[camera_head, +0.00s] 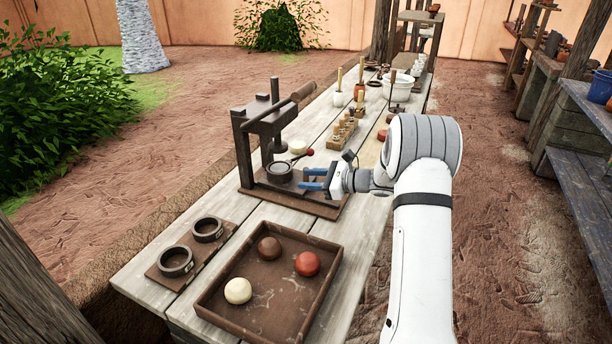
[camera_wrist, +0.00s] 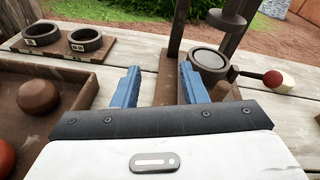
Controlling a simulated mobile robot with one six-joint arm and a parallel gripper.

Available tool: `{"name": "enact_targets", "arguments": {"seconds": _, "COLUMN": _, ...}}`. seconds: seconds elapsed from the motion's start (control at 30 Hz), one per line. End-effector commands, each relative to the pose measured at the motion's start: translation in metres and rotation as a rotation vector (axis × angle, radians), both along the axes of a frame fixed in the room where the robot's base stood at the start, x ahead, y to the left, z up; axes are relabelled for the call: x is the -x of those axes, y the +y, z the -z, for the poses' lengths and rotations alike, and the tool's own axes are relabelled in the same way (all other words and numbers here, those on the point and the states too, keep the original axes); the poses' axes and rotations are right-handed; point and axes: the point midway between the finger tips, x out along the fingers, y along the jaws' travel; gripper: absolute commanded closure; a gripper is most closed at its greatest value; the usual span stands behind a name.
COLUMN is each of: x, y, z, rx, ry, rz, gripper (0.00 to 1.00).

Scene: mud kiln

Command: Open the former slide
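The former (camera_head: 262,140) is a dark wooden press frame with a lever and a hanging plunger, standing on a base board (camera_head: 318,206). A grey-rimmed round mould cup (camera_head: 279,172) sits low in it, beneath the plunger; it also shows in the wrist view (camera_wrist: 208,60), right of my fingers. My gripper (camera_head: 302,178) has blue fingers and is open, low over the board, just right of the cup. In the wrist view my gripper (camera_wrist: 160,72) has part of the board and an upright post between its fingers. I cannot tell whether a finger touches the slide.
A tray (camera_head: 228,318) with brown, red and cream balls stands in front. A board with two rings (camera_head: 176,262) lies to its left. A red-knobbed stick (camera_head: 308,153) is close behind my gripper. A stamp rack (camera_head: 342,134) and pots stand farther back.

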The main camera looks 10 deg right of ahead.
Motion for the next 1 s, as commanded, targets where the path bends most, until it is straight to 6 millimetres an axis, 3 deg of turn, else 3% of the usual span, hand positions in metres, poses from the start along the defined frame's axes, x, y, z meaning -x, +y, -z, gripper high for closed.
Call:
{"name": "enact_targets", "arguments": {"seconds": 0.03, "x": -0.015, "y": -0.014, "z": 0.018, "rx": -0.065, "ry": 0.021, "rz": 0.056, "gripper": 0.61}}
{"name": "enact_targets", "arguments": {"seconds": 0.1, "x": -0.032, "y": -0.03, "z": 0.032, "rx": -0.146, "ry": 0.037, "rz": 0.123, "gripper": 0.61}}
{"name": "enact_targets", "arguments": {"seconds": 0.23, "x": -0.051, "y": -0.052, "z": 0.049, "rx": -0.247, "ry": 0.052, "rz": 0.206, "gripper": 0.61}}
{"name": "enact_targets", "arguments": {"seconds": 0.37, "x": -0.058, "y": -0.06, "z": 0.057, "rx": -0.29, "ry": 0.059, "rz": 0.239, "gripper": 0.61}}
{"name": "enact_targets", "arguments": {"seconds": 0.8, "x": -0.1, "y": -0.016, "z": 0.057, "rx": -0.296, "ry": 0.059, "rz": 0.243, "gripper": 0.61}}
{"name": "enact_targets", "arguments": {"seconds": 1.0, "x": -0.111, "y": -0.005, "z": 0.057, "rx": -0.294, "ry": 0.058, "rz": 0.244, "gripper": 0.61}}
